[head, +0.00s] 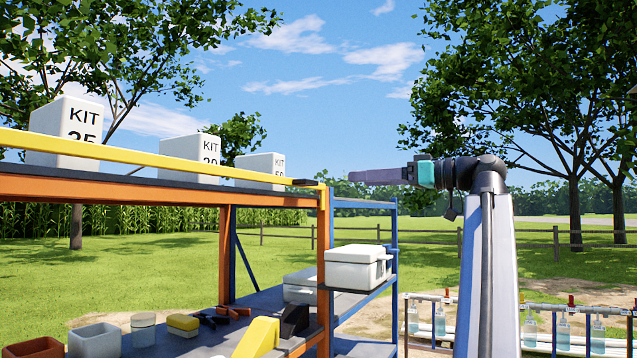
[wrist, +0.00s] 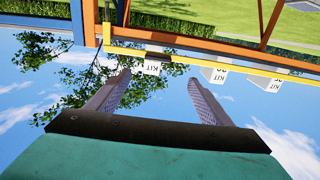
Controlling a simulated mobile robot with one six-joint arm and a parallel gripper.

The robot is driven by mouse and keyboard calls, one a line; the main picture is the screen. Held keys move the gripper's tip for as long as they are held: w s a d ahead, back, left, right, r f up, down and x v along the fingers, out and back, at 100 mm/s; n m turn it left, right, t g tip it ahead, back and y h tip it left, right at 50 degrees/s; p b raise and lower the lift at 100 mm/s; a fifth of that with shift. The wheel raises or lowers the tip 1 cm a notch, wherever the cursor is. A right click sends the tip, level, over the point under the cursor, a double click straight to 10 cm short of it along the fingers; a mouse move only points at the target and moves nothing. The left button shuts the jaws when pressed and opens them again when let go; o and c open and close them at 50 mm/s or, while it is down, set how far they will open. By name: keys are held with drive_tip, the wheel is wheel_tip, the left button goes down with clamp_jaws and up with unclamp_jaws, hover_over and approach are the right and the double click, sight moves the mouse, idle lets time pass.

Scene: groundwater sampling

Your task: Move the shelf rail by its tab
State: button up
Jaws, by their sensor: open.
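The yellow shelf rail (head: 150,158) runs along the front of the top shelf in the head view. A small dark tab (head: 305,182) shows at its right end, by the orange post. My gripper (head: 352,177) is level with the rail end, a little to its right in the picture, pointing left and apart from it. In the wrist view, which is upside down, the rail (wrist: 230,67) crosses the upper part, beyond the fingers. My gripper (wrist: 160,77) is open there, with nothing between the two fingers.
White KIT boxes (head: 180,150) stand on the top shelf behind the rail. A blue rack (head: 362,204) with a white case (head: 355,270) stands beside the orange frame (head: 323,240). Lower shelf holds small containers, including a grey bin (head: 95,342). Open air surrounds my gripper.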

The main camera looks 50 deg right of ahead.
drive_tip(key=shift+d, duration=0.1)
drive_tip(key=p, duration=0.5)
approach(312, 183)
drive_tip(key=x, duration=0.8)
drive_tip(key=shift+d+r, duration=0.15)
drive_tip(key=shift+s, duration=0.1)
drive_tip(key=shift+c, duration=0.3)
drive_tip(key=c, duration=1.4)
drive_tip(key=shift+c, duration=0.2)
drive_tip(key=shift+s+b, duration=0.1)
drive_tip(key=shift+b, duration=0.2)
